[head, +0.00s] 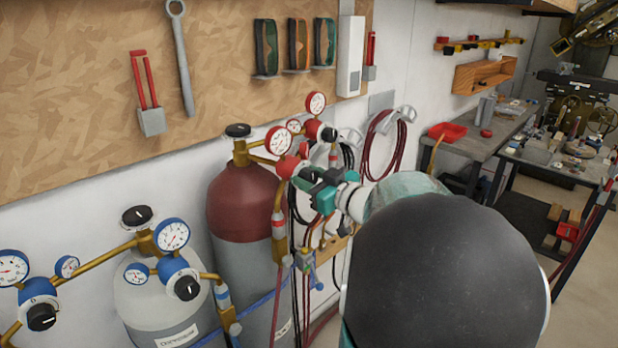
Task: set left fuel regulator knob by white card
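The fuel cylinder (240,205) is maroon on top and grey below, with a black valve knob. Two red regulators with white dial gauges are fitted above it. The left fuel regulator (287,167) has a larger gauge (278,140) beside it. My gripper (309,178), black and teal, is right at this regulator and covers the place where its knob would show. I cannot tell whether the fingers touch the knob or are closed on it. The right fuel regulator (313,129) shows a black knob. I cannot make out a white card clearly; a white panel (350,55) hangs on the wall.
A pale oxygen cylinder (160,300) with blue regulators and black knobs stands at lower left. Hoses hang behind my gripper, and a coiled red hose (385,145) is on the wall. Benches stand at right.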

